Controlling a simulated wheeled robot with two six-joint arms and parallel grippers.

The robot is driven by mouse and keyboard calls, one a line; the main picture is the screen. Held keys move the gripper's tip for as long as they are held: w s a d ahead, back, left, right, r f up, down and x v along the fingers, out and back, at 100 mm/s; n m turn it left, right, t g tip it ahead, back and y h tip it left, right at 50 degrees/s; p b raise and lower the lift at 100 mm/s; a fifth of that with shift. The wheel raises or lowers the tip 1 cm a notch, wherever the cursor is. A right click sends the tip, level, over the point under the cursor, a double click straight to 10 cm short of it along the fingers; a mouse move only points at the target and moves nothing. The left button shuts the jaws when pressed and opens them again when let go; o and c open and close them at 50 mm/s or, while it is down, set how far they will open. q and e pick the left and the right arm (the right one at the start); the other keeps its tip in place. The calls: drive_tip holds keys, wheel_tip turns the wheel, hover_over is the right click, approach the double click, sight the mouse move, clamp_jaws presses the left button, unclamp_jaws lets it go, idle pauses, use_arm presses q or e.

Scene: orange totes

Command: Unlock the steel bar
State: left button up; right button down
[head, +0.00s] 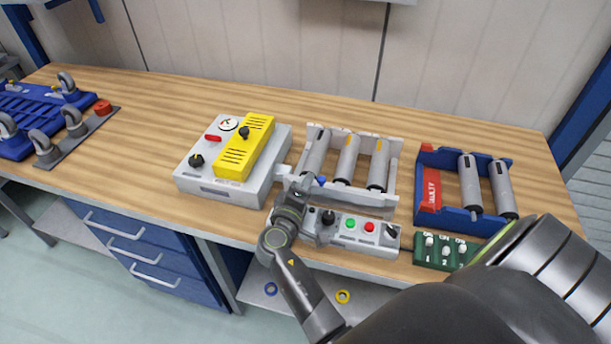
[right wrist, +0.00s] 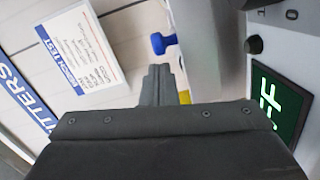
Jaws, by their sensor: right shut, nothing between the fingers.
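A grey bar (head: 358,196) runs across the front of the white roller rack (head: 392,165). A small blue knob (head: 322,180) sits near the bar's left end. In the right wrist view the blue knob (right wrist: 163,43) lies just beyond my fingertips, beside a pale grey bar-like part (right wrist: 196,45). My right gripper (head: 301,186) is at the rack's front left corner, over the control panel. In its wrist view the right gripper (right wrist: 157,72) has its fingers together with nothing between them, apart from the knob. My left gripper is not in view.
A control panel (head: 345,240) with green and red buttons lies in front of the rack. A grey box with a yellow cover (head: 233,160) stands close left. A blue roller rack (head: 430,205) and green switch box (head: 432,262) stand right. The far bench strip is clear.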

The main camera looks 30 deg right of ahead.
sight(336, 188)
drive_tip(key=shift+s+d, duration=0.15)
drive_tip(key=shift+s, duration=0.35)
drive_tip(key=shift+w, duration=0.2)
drive_tip(key=shift+w+a, duration=0.15)
drive_tip(key=shift+a, duration=0.05)
drive_tip(key=shift+s+d, duration=0.3)
drive_tip(key=shift+s, duration=0.05)
drive_tip(key=shift+s+d, duration=0.8)
drive_tip(key=shift+s, duration=0.1)
drive_tip(key=shift+s+d, duration=0.25)
drive_tip(key=shift+s, duration=0.05)
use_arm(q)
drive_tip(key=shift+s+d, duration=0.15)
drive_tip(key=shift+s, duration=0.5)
